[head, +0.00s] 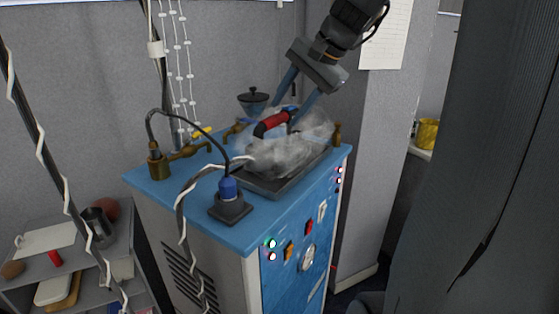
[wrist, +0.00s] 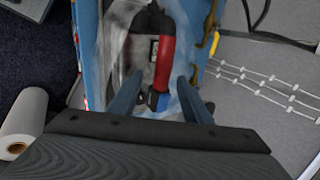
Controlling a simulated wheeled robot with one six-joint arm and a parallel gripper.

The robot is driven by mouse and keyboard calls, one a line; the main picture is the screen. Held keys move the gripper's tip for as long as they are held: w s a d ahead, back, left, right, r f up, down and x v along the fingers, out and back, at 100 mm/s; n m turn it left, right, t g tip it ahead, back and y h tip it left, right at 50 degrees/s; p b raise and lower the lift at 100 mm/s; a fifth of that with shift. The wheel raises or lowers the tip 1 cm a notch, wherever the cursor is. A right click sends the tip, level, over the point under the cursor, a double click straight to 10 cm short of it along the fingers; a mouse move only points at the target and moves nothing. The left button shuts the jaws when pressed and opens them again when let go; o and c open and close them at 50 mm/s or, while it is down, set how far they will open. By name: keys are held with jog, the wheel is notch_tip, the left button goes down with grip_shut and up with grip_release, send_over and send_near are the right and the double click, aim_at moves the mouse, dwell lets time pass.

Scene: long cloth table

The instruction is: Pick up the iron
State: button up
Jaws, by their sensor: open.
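The iron (head: 272,122) has a red and black handle and sits on a dark metal plate (head: 262,184) on the blue-topped cabinet (head: 160,192). White steam surrounds it and hides most of its body. In the wrist view the iron's red handle (wrist: 165,52) runs lengthwise, with a blue part at its near end. My gripper (head: 286,114) is open, coming down from the upper right, with its fingers at the handle's far end. In the wrist view my gripper (wrist: 159,82) has one finger on each side of the handle. I cannot tell whether they touch it.
A blue plug-like fitting (head: 230,200) with a cable stands at the front of the top. Brass taps (head: 158,164) stand at the left. A dark pot (head: 253,100) is behind. A dark surface (head: 480,160) fills the right side. A white roll (wrist: 22,125) lies below left in the wrist view.

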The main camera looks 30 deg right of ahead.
jog(key=shift+w+f+b, duration=0.25)
jog(key=shift+f+b, duration=0.1)
jog(key=shift+f, duration=0.3)
jog(key=shift+w+r+p+x, duration=0.15)
jog(key=shift+p+x, duration=0.4)
jog(key=shift+x, duration=1.35)
jog(key=shift+w+r+p+x, duration=0.15)
jog(key=shift+p+x, duration=0.4)
jog(key=shift+x, duration=1.4)
jog(key=shift+f, duration=0.1)
jog(key=shift+c, duration=0.2)
grip_shut()
